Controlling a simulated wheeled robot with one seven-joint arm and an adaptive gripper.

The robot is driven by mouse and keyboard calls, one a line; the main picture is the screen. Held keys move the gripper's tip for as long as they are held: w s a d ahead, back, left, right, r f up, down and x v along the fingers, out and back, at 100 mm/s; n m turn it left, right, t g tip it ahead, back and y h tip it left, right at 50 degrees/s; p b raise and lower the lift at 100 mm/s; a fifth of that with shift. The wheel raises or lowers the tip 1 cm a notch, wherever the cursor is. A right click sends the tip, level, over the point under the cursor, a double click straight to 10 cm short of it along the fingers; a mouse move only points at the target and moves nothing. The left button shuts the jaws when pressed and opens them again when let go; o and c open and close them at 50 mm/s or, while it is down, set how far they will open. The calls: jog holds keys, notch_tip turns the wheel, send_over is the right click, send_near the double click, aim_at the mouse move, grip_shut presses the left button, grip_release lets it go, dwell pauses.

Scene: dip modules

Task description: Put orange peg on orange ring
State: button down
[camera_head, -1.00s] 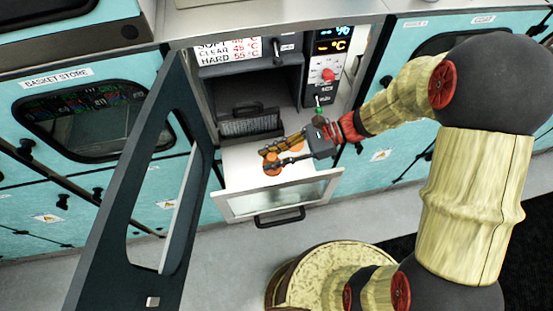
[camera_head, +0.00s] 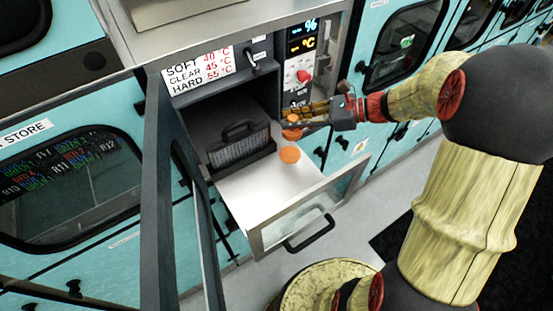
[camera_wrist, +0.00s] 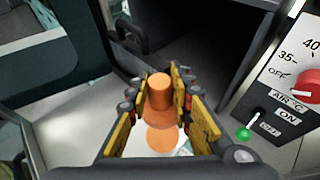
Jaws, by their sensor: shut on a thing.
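An orange peg (camera_wrist: 160,94) with a wider lower end stands between the yellow-and-black fingers of my gripper (camera_wrist: 160,82) in the wrist view. My gripper is shut on it. In the head view, my gripper (camera_head: 292,114) holds the peg (camera_head: 291,133) upright over the tray. The orange ring (camera_head: 289,155) lies on the white tray surface (camera_head: 255,190). In the wrist view the ring (camera_wrist: 163,141) shows just below the peg, partly hidden by it. A gap shows between peg and ring in the head view.
A dark basket with a handle (camera_head: 240,146) stands in the open compartment behind the tray. An open dark door frame (camera_head: 160,200) stands at the left. A control panel with a red knob (camera_head: 304,76) is close beside my gripper.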

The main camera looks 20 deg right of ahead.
jog(key=shift+a+f, duration=0.15)
jog(key=shift+f, duration=0.1)
jog(key=shift+f+b, duration=0.4)
jog(key=shift+f, duration=4.35)
jog(key=shift+f, duration=0.1)
jog(key=c, duration=1.6)
grip_release()
jog(key=v, duration=1.2)
jog(key=shift+s, duration=0.1)
